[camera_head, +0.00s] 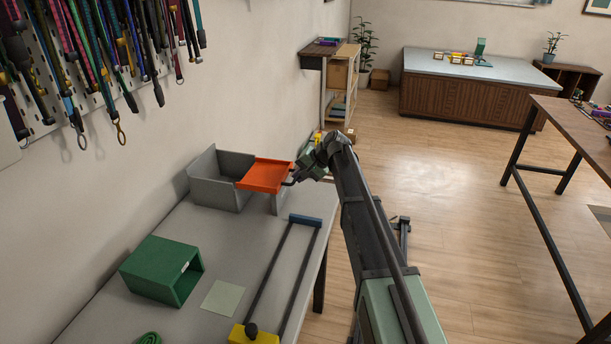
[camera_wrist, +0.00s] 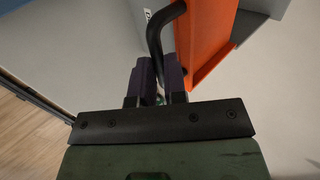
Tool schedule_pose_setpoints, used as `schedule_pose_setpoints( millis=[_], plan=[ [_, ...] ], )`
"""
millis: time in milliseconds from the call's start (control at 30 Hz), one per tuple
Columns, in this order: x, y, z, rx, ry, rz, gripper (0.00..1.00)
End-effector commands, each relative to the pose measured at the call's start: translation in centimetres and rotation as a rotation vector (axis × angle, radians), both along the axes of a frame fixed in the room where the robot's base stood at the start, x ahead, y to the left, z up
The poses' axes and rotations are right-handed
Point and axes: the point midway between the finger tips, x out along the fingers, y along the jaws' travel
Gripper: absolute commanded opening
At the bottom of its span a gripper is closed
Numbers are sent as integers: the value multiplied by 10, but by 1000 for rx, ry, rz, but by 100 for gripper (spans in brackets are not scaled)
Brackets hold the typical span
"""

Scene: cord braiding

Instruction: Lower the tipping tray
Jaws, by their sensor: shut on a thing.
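The orange tipping tray (camera_head: 266,175) sits at the right side of a grey open-topped bin (camera_head: 219,194) on the grey table. It looks close to level, raised above the tabletop. In the wrist view its orange side (camera_wrist: 203,40) fills the upper middle, and a black bent handle (camera_wrist: 156,38) comes off it. My gripper (camera_head: 291,181) is at the tray's right end. In the wrist view the dark fingers of my gripper (camera_wrist: 160,77) are shut on the handle's lower end. The exact contact is partly hidden between the fingers.
A green box (camera_head: 150,270), a pale square mat (camera_head: 222,298) and a frame with dark rails and a blue end block (camera_head: 305,220) are on the same table. Cords hang on the left wall rack (camera_head: 45,118). Open wooden floor lies to the right.

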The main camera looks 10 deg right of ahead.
Motion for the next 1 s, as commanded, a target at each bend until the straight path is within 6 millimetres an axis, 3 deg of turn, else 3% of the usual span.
schedule_pose_setpoints(
  millis=[200,667,700,833,1000],
  plan=[
    [-2,-2,-13,-1,4,0,0],
    [-4,-4,-16,-7,7,2,0],
    [-4,-4,-16,-7,7,2,16],
    [-4,-4,-16,-6,6,1,35],
    [-3,-3,-15,-4,4,1,38]
  ],
)
